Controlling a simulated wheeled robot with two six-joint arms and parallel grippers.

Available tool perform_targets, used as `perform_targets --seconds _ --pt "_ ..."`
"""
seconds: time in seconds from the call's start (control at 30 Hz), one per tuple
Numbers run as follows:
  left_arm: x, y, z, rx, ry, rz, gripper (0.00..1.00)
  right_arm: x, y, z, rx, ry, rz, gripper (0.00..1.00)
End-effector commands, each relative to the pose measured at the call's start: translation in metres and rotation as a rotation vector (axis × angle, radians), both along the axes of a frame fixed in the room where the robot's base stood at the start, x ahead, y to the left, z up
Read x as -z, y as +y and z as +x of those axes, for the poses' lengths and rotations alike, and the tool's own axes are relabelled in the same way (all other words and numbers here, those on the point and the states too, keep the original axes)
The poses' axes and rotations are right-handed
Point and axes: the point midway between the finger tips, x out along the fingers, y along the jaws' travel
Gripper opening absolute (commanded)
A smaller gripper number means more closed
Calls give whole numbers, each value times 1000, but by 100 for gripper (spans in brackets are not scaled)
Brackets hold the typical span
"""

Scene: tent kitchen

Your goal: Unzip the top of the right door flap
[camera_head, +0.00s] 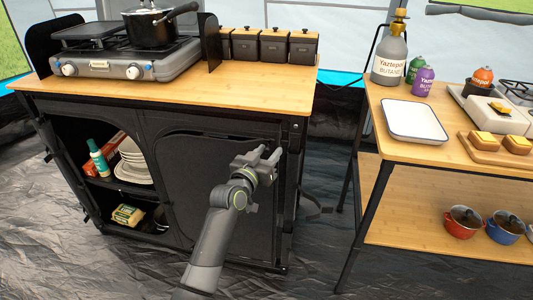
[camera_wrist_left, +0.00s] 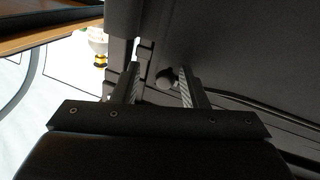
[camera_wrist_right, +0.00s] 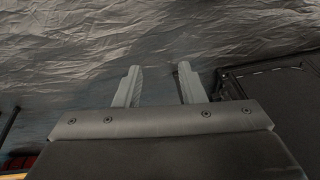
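The right door flap (camera_head: 200,200) is a dark panel on the front of the black cabinet and looks closed. My left gripper (camera_head: 270,152) is at the flap's upper right corner, near the cabinet's right post. In the left wrist view my left gripper (camera_wrist_left: 158,70) is open, and a small dark round piece, perhaps the zip pull (camera_wrist_left: 166,79), shows between the fingers, closer to the right finger. I cannot tell whether they touch. My right gripper (camera_wrist_right: 158,68) is open and empty, over the crinkled ground sheet. It is not seen in the head view.
The cabinet's wooden top (camera_head: 240,85) carries a stove (camera_head: 130,62), a pot (camera_head: 150,28) and several dark canisters (camera_head: 272,47). The left compartment is open, with plates (camera_head: 134,160) inside. A second table (camera_head: 385,150) stands to the right, past a floor gap.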

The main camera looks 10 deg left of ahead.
Motion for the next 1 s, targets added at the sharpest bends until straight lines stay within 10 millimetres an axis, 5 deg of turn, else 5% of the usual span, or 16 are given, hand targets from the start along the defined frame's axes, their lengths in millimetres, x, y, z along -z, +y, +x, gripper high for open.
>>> perform_targets --seconds 0.37,1.0 --pt "0 4 -10 -2 0 0 39 0 -1 -7 4 14 -2 36" --pt "1 39 -126 -1 1 0 39 11 -4 -6 3 51 -19 36"
